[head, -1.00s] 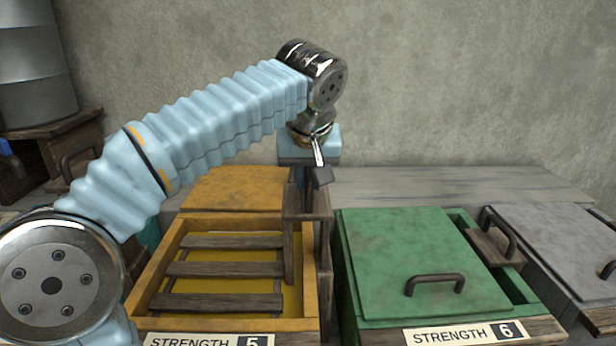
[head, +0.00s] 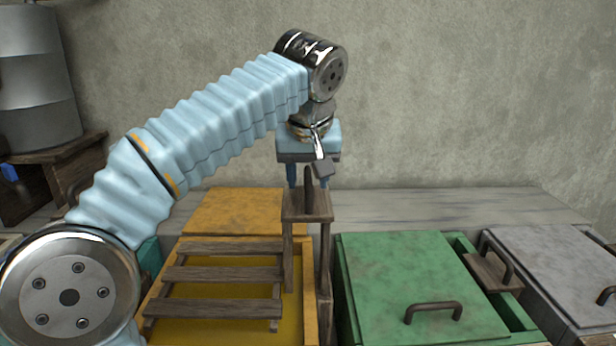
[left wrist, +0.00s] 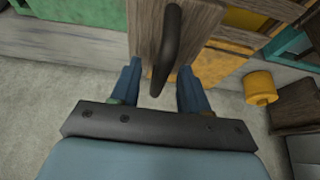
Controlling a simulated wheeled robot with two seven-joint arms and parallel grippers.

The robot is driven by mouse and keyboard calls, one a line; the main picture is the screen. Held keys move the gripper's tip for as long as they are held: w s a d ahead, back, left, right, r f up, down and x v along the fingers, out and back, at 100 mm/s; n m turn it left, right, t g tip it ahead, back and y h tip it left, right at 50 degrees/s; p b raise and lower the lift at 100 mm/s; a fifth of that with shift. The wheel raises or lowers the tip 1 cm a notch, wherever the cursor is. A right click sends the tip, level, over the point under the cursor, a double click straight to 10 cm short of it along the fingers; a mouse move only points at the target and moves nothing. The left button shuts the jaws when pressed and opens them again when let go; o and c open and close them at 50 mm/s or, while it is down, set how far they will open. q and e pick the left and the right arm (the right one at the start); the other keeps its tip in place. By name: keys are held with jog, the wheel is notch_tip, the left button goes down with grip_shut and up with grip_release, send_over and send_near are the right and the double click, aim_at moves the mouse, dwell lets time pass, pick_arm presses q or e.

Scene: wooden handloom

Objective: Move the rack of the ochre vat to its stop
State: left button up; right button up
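The ochre vat (head: 309,300) stands at the left of the row, with yellow liquid inside. Its slatted wooden rack (head: 225,275) is raised, with the slat ends overlapping the vat's left rim from here. A wooden bracket (head: 307,205) at the rack's right side carries a dark upright handle (head: 309,184). My left gripper (head: 307,178) is above the bracket, pointing down, its fingers apart on either side of the handle. In the left wrist view, the handle (left wrist: 170,50) lies between the two blue fingers (left wrist: 158,85), with gaps visible. My right gripper is out of view.
A green lidded vat (head: 400,275) stands close on the right, then a grey one (head: 560,255). An ochre panel (head: 235,212) lies behind the ochre vat. A metal barrel (head: 35,80) stands on a wooden stand at the left. The wall is behind.

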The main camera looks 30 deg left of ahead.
pick_arm(q)
jog(key=o, duration=1)
jog(key=shift+f, duration=0.1)
jog(key=shift+c, duration=0.2)
notch_tip(320, 180, up, 6)
jog(key=shift+r, duration=0.55)
